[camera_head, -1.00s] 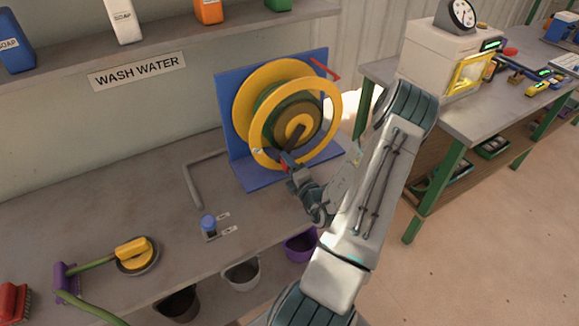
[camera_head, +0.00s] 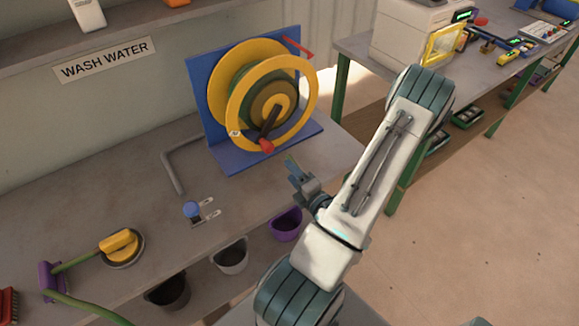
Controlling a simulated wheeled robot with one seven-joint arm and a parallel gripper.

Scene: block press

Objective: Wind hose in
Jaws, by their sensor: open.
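The hose reel (camera_head: 234,95) has yellow rims on a blue stand (camera_head: 203,118), with green hose wound around its hub. A dark crank arm (camera_head: 269,122) on its face ends in a red knob (camera_head: 266,146), which points down. My gripper (camera_head: 291,164) is open and empty, below and right of the red knob and apart from it. A green hose (camera_head: 75,260) with a purple fitting (camera_head: 50,282) lies at the bench's left front, by a yellow piece in a round dish (camera_head: 122,248). Whether this hose joins the reel cannot be seen.
A blue-topped valve (camera_head: 192,210) and a grey bent pipe (camera_head: 172,176) are on the bench left of my gripper. Purple (camera_head: 286,225), white (camera_head: 230,258) and dark (camera_head: 168,291) cups hang along its front edge. A second bench (camera_head: 362,52) stands right.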

